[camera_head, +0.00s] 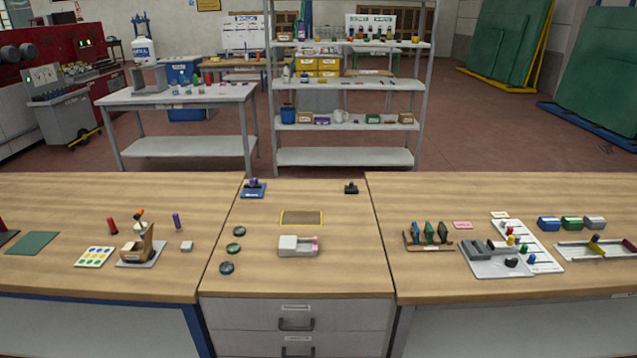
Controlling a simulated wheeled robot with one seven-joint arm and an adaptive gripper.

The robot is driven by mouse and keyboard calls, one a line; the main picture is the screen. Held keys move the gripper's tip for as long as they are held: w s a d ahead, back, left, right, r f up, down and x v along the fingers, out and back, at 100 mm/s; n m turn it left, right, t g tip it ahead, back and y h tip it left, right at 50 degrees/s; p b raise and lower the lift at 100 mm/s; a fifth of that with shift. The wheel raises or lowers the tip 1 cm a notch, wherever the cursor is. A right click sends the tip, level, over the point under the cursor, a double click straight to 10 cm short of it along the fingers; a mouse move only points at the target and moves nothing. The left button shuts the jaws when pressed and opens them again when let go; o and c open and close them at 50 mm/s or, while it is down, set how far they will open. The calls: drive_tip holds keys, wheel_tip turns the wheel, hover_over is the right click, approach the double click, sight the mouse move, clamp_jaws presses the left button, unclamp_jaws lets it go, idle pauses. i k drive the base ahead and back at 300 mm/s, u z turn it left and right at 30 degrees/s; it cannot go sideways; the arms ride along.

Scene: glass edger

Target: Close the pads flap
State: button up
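A small pale grey box (290,245) sits on the middle section of the workbench, in front of a yellow-edged brown mat. Its left part looks covered by a raised whitish block. Its right part looks like a low open tray with something pink (315,243) at the right end. This may be the pads box, but no label on it can be read. I cannot tell which part is the flap or how far open it stands. My gripper is not in view.
Several dark round pieces (227,268) lie left of the box. The brown mat (302,217) is behind it. A cardboard holder (137,245) stands on the left bench. A rack (428,237) and a grey tray (487,264) stand on the right bench. Bench wood in front of the box is clear.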

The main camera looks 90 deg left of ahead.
sight(149, 237)
drive_tip(key=u, duration=2.95)
drive_tip(key=k, duration=1.05)
drive_tip(key=u, duration=1.05)
drive_tip(key=i, duration=0.75)
